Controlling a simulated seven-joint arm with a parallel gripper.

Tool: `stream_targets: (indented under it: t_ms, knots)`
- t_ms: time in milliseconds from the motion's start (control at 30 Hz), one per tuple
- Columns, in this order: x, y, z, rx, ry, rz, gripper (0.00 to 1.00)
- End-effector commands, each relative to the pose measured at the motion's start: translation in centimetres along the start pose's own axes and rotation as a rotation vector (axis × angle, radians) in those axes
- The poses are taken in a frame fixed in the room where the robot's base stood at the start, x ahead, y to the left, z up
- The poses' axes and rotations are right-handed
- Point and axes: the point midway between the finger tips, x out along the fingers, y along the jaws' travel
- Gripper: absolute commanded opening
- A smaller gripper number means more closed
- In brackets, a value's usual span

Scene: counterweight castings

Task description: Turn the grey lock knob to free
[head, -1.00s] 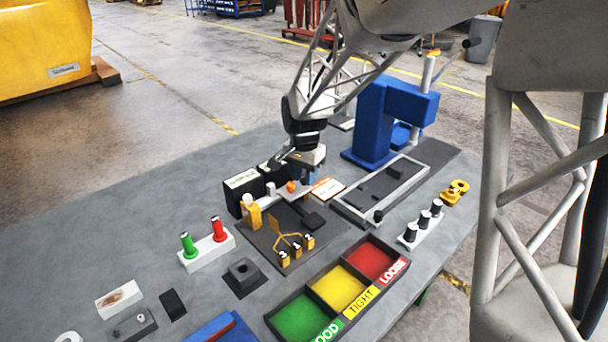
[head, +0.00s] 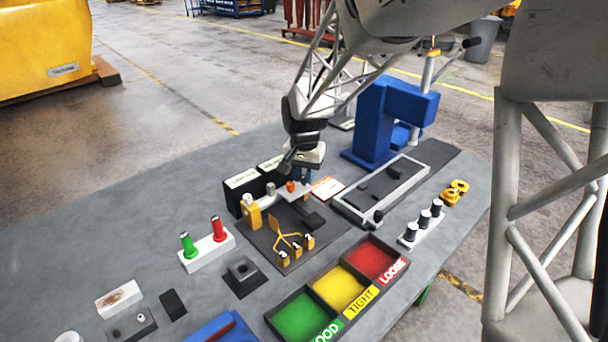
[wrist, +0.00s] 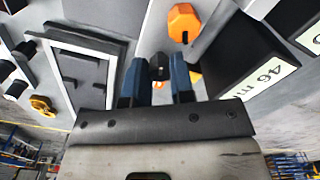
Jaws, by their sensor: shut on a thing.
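My gripper (head: 303,177) points down at the far end of the pale fixture (head: 262,199), behind its orange knob (head: 290,186). In the wrist view my two blue fingers (wrist: 158,86) are shut on a small dark grey knob (wrist: 159,66), which looks like the grey lock knob. The fingers and gripper body hide most of it, and its pointing direction cannot be read. The orange knob also shows in the wrist view (wrist: 184,22), above and right of the fingers, apart from them. In the head view the gripper hides the grey knob.
Black boxes with pale labels (head: 241,179) stand close left of my gripper. A blue stand (head: 372,122) rises behind and right. A grey framed tray (head: 383,190) lies to the right. Red, yellow and green bins (head: 341,288) and red and green handles (head: 207,243) are nearer.

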Motion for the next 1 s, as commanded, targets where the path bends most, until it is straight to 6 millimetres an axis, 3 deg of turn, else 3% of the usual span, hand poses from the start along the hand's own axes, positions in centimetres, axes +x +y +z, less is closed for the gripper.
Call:
stream_targets:
  t_ms: [1000]
  knots:
    - [-0.16,-0.06,-0.03,-0.957,0.003,0.0,0.0]
